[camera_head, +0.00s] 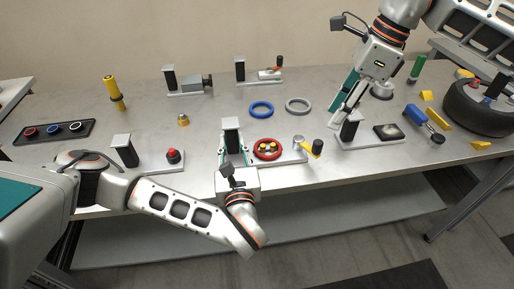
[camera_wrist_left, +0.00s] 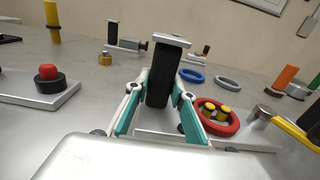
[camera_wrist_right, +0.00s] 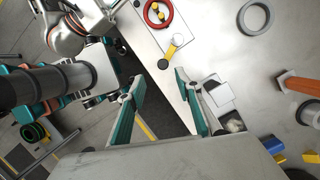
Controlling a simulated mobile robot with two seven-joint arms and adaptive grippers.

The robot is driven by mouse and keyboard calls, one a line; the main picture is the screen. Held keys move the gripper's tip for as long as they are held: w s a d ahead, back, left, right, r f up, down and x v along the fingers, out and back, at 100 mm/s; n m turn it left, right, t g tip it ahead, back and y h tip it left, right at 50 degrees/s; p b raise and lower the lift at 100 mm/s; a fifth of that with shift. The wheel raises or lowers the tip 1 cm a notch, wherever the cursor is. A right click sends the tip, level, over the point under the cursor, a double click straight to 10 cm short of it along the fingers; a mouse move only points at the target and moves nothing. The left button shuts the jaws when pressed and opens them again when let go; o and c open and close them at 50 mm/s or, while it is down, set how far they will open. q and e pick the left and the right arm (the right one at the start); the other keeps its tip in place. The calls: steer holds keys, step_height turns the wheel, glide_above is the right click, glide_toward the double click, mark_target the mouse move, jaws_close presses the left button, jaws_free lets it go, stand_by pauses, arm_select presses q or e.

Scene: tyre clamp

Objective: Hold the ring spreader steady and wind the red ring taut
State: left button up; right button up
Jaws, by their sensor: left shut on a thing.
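The ring spreader's base (camera_head: 290,158) carries a black post with a grey cap, a red ring (camera_head: 257,152) lying around yellow pegs, and a crank with a yellow arm (camera_head: 309,149) and black knob (camera_head: 317,146). My left gripper (camera_head: 234,150) is shut on the black post (camera_wrist_left: 161,75), with a teal finger on each side. The red ring (camera_wrist_left: 232,121) lies just right of it. My right gripper (camera_head: 340,118) is open and empty above the table, right of the crank. In the right wrist view, the yellow crank arm (camera_wrist_right: 171,50) lies beyond its fingertips.
A blue ring (camera_head: 261,109) and grey ring (camera_head: 298,105) lie behind the spreader. A fixture with a dark pad (camera_head: 392,132) stands right, below my right gripper. A red-button fixture (camera_head: 173,156) stands left. A tyre (camera_head: 478,108) and blue-handled tool (camera_head: 424,117) lie far right.

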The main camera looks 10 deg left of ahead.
mark_target(316, 141)
steer(key=shift+n+y, duration=0.4)
steer(key=shift+y, duration=0.2)
steer(key=shift+w+d+f+x, duration=0.1)
steer(key=shift+d+x, duration=0.15)
steer(key=shift+x, duration=1.55)
steer(key=shift+w+d+f+x, duration=0.1)
steer(key=shift+d+x, duration=0.15)
steer(key=shift+x, duration=1.6)
steer(key=shift+w+d+f+x, duration=0.15)
steer(key=shift+d+x, duration=0.15)
steer(key=shift+x, duration=1.5)
jaws_close()
arm_select(q)
steer(key=o, duration=0.4)
jaws_close()
steer(key=shift+f+p, duration=0.25)
steer(key=shift+p, duration=0.1)
arm_select(e)
steer(key=shift+r+t, duration=0.3)
steer(key=shift+r, duration=0.3)
